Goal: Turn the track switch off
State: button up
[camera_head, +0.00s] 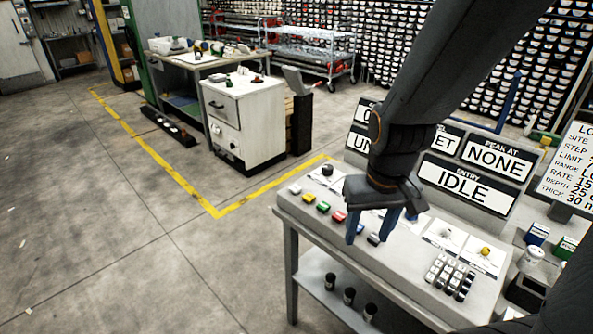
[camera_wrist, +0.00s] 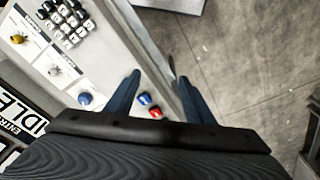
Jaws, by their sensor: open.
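A pale control console (camera_head: 405,282) carries several knobs, switches and buttons on white label cards. Their small labels are unreadable, so I cannot tell which is the track switch. A small silver switch (camera_head: 444,233) sits on a card right of my gripper; it also shows in the wrist view (camera_wrist: 53,71). A yellow knob (camera_head: 485,251) is further right, and a dark knob (camera_head: 327,170) is at the far left. My gripper (camera_head: 374,232) is open and empty above the console's front part. In the wrist view its fingers (camera_wrist: 158,80) are apart; a blue knob (camera_wrist: 84,98) is left of them.
A keypad (camera_head: 450,277) is at the right front of the console. Coloured buttons, including a red one (camera_head: 339,215), line its front left. Upright display signs, one reading IDLE (camera_head: 463,186), stand behind. Open floor (camera_head: 150,260) lies left; a white cabinet (camera_head: 240,120) stands beyond.

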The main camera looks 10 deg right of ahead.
aim_at(327, 169)
jog(key=k, duration=0.55)
jog(key=u, duration=0.65)
jog(key=i, duration=1.4)
jog(key=z, duration=0.6)
